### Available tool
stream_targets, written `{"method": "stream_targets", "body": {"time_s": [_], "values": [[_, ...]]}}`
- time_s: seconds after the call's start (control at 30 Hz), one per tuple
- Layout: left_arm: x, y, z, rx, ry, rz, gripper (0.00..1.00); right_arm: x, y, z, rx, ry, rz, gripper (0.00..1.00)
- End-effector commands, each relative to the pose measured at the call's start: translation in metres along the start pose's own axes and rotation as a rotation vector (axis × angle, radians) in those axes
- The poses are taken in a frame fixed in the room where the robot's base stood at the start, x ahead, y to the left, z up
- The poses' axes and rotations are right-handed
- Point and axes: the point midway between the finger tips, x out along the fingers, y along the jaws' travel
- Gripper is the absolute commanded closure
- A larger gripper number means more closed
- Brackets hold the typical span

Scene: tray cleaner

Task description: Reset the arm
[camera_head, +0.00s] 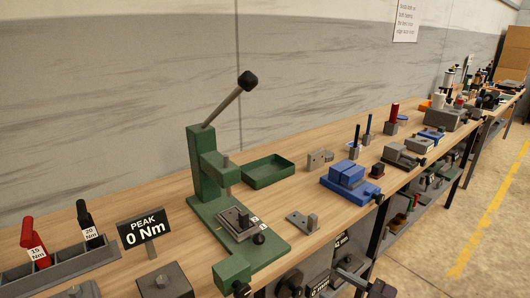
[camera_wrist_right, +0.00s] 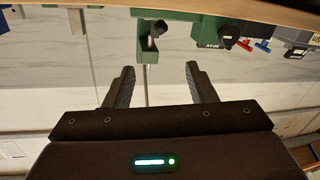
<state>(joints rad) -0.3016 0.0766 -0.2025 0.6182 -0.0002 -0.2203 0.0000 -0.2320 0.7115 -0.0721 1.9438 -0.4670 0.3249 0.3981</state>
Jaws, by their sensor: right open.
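A green press (camera_head: 208,170) stands on the wooden bench in the head view. Its lever arm (camera_head: 225,103), with a black knob, slants up to the right. A grey block sits on the press base. Green parts of the press (camera_wrist_right: 147,45) show beyond the fingers. My left gripper is out of view.
A sign reading "PEAK 0 Nm" (camera_head: 144,230) and a rack (camera_head: 52,267) with red and black tools stand at left. A green tray (camera_head: 268,171), a blue vise (camera_head: 347,183) and several small fixtures line the bench (camera_head: 130,200). A shelf below holds more items.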

Motion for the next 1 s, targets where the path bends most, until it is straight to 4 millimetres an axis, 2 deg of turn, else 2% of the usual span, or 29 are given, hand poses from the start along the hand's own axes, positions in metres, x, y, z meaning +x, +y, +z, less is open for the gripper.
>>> {"method": "stream_targets", "body": {"time_s": [0.37, 0.57, 0.67, 0.77, 0.8, 0.87, 0.9, 0.97, 1.0], "values": [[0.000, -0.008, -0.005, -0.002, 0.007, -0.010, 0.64, -0.013, 0.024, 0.071, 0.064, -0.111, 0.135, 0.49], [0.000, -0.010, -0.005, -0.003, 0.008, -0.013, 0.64, -0.031, 0.034, 0.136, 0.120, -0.220, 0.237, 0.49], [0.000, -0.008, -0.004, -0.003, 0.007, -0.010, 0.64, -0.045, 0.033, 0.179, 0.158, -0.297, 0.297, 0.49], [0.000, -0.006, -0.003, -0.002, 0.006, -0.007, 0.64, -0.066, 0.023, 0.236, 0.211, -0.407, 0.364, 0.49], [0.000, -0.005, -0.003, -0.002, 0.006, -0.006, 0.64, -0.078, 0.015, 0.263, 0.237, -0.461, 0.392, 0.49], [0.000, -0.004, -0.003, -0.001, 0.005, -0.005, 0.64, -0.096, -0.001, 0.302, 0.276, -0.547, 0.429, 0.49], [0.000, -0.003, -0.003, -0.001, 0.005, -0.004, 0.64, -0.109, -0.014, 0.327, 0.301, -0.606, 0.450, 0.49], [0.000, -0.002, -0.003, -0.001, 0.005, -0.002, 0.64, -0.128, -0.037, 0.362, 0.338, -0.695, 0.475, 0.49], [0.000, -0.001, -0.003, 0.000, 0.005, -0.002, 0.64, -0.142, -0.055, 0.383, 0.362, -0.756, 0.487, 0.49]]}}
